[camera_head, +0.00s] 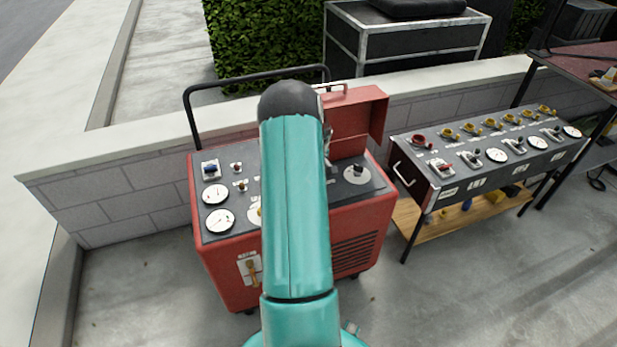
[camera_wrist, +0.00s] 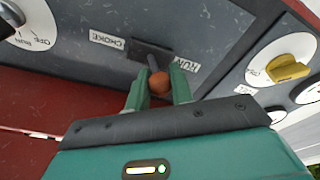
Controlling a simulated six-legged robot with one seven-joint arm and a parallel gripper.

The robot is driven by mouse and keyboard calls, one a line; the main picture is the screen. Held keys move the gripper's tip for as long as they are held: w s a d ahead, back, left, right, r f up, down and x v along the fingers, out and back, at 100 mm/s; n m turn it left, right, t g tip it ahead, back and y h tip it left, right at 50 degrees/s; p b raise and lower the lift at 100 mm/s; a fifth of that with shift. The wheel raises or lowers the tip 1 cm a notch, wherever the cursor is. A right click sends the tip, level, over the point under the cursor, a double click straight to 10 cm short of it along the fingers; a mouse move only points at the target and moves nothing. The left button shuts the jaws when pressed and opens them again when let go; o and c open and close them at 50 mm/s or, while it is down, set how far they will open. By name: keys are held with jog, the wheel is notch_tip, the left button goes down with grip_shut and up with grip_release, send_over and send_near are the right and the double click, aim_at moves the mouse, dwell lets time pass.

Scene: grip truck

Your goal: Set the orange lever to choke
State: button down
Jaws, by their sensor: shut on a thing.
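The orange lever (camera_wrist: 159,84) shows in the wrist view as a dark stem with an orange-brown ball knob. Its stem comes out of a dark slot (camera_wrist: 142,49) in the grey panel. A CHOKE label (camera_wrist: 107,40) is at the slot's left end and a RUN label (camera_wrist: 187,65) at its right end. The stem stands between the two labels; its exact setting is hard to tell. My gripper (camera_wrist: 159,78) is shut on the knob, with one green finger on each side. In the head view my teal arm hides the gripper and lever.
The red machine (camera_head: 222,270) carries dials and switches, with a raised red lid (camera_head: 358,117) at its back. A yellow knob (camera_wrist: 287,68) is right of the slot in the wrist view. A second control panel (camera_head: 470,150) stands to the right. A low wall (camera_head: 130,190) runs behind.

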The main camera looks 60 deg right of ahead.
jog(key=s+d+t+y, duration=0.1)
jog(key=t+y, duration=0.1)
jog(key=t, duration=0.1)
jog(key=shift+s+d+y, duration=0.4)
jog(key=shift+s+d+f+m+t+y, duration=0.15)
jog(key=shift+s+d+t+y, duration=0.2)
jog(key=shift+t+y, duration=0.55)
jog(key=shift+s+d+f+m+t+y, duration=0.15)
jog(key=shift+s+d+t+y, duration=0.15)
jog(key=shift+t+y, duration=0.55)
jog(key=c, duration=1.3)
grip_release()
jog(key=shift+o, duration=0.2)
